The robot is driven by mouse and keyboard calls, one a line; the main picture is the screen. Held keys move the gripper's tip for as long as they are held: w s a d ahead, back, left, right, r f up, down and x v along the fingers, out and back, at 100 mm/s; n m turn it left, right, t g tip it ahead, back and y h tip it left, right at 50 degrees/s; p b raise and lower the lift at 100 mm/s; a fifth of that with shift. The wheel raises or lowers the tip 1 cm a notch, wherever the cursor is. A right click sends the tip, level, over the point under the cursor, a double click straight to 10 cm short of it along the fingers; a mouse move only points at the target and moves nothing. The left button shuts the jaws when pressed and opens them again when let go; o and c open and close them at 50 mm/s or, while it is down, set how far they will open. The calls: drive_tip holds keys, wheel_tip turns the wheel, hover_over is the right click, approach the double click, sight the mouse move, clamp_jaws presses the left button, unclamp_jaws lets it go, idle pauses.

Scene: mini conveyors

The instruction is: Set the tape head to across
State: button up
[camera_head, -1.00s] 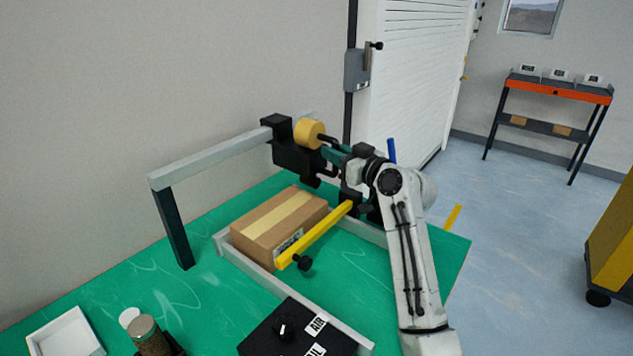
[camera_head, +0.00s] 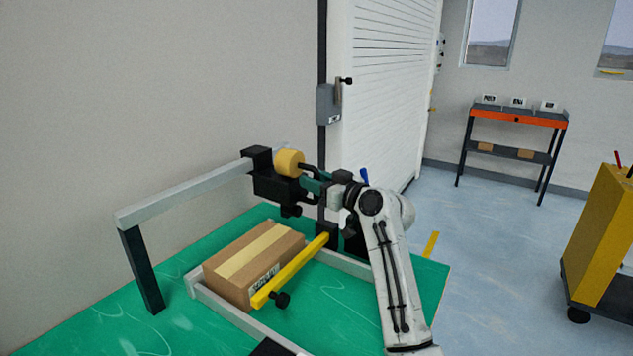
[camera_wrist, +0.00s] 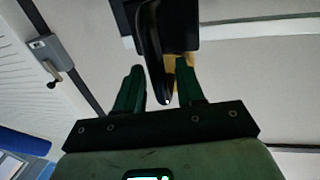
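The tape head (camera_head: 272,186) is a black block with a yellow roll (camera_head: 289,163), mounted on a grey beam above the table. A black handle (camera_head: 309,170) sticks out from it towards my gripper. My gripper (camera_head: 308,181), with green fingers, is level with the tape head on its right side. In the wrist view, the dark handle (camera_wrist: 151,45) reaches down between the two spread fingers of my gripper (camera_wrist: 158,80). Small gaps show on both sides of the handle, so the fingers appear open around it.
A brown carton (camera_head: 228,284) with a tan strip lies below the tape head between grey rails. A yellow guide bar (camera_head: 290,271) with a black knob is beside it. The green table (camera_head: 340,300) carries them.

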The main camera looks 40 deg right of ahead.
drive_tip(key=s+d, duration=0.1)
drive_tip(key=s, duration=0.9)
drive_tip(key=shift+s+d, duration=0.15)
drive_tip(key=shift+s, duration=0.25)
